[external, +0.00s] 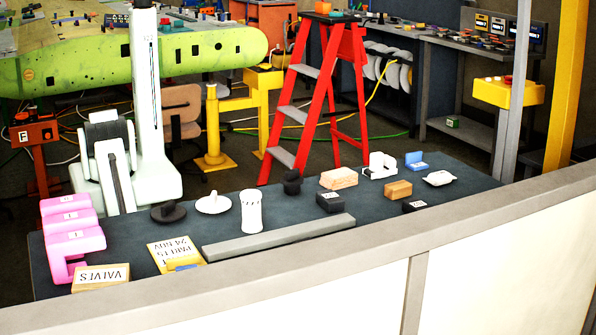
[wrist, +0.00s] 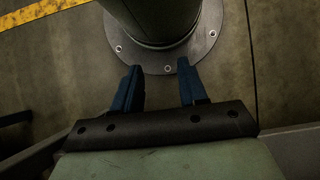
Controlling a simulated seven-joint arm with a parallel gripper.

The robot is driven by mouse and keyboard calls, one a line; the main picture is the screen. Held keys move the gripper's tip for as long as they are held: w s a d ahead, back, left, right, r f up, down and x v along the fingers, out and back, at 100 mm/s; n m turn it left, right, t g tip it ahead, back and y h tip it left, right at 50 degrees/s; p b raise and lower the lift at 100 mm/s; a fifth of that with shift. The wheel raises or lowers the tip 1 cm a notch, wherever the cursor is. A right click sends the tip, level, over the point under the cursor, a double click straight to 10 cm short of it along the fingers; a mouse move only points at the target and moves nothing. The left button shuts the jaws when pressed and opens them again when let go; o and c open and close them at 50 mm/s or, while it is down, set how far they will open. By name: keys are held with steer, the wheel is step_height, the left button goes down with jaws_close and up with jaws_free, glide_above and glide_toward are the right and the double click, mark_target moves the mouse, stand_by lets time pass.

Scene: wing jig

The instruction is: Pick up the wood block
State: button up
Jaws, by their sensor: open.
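Two plain block-shaped wooden things lie on the dark table (external: 300,262) in the external view. One is a pale tan wood block (external: 338,178) right of the table's middle. The other is a smaller, browner block (external: 398,189) to its right. I cannot tell which one the task names. My gripper (wrist: 159,68) shows in the wrist view with its two blue fingers apart and nothing between them. It points at a floor and a round bolted flange, with no block in sight. I cannot make out the gripper in the external view.
On the table, a white cylinder (external: 251,212), black cup (external: 292,183), black box (external: 329,202) and white holder (external: 380,166) stand around the blocks. A long grey bar (external: 280,237) lies in front. Pink brackets (external: 75,240) stand left. A pale wall (external: 480,250) runs along the front.

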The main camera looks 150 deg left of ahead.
stand_by(0.4)
steer(key=o, duration=0.6)
